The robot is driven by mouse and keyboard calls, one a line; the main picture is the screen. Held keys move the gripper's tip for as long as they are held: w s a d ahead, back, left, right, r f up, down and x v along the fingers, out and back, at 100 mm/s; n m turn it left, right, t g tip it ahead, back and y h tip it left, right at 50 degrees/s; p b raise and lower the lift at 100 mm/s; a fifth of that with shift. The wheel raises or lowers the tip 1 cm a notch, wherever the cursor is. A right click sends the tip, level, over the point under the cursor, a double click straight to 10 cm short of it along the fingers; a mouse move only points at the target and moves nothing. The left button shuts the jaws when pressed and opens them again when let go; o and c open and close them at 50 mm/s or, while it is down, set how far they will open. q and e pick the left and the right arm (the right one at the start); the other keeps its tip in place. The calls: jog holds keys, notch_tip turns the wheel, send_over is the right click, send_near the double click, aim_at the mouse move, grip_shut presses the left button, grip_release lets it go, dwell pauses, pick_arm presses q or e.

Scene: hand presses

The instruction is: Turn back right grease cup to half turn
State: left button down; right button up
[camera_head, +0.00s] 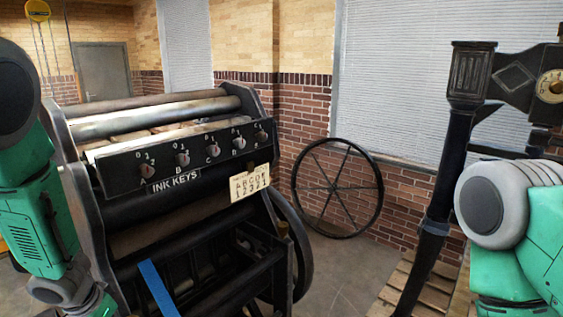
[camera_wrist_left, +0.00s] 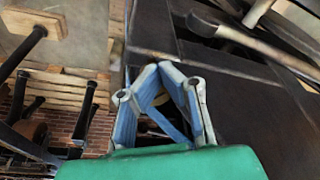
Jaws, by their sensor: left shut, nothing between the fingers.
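The press (camera_head: 175,190) stands in the middle of the head view, with a row of several ink key knobs on its front bar. My right gripper is out of view.
A spoked wheel (camera_head: 337,188) leans against the brick wall behind the press. A dark post (camera_head: 447,160) stands at right over wooden pallets (camera_head: 400,288). Floor shows between press and post. A blue strip (camera_head: 157,288) crosses the press's lower front.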

pick_arm(q)
jog(key=shift+a, duration=0.1)
notch_tip(320, 180, up, 6)
jog(key=shift+s, duration=0.25)
dwell(0.4)
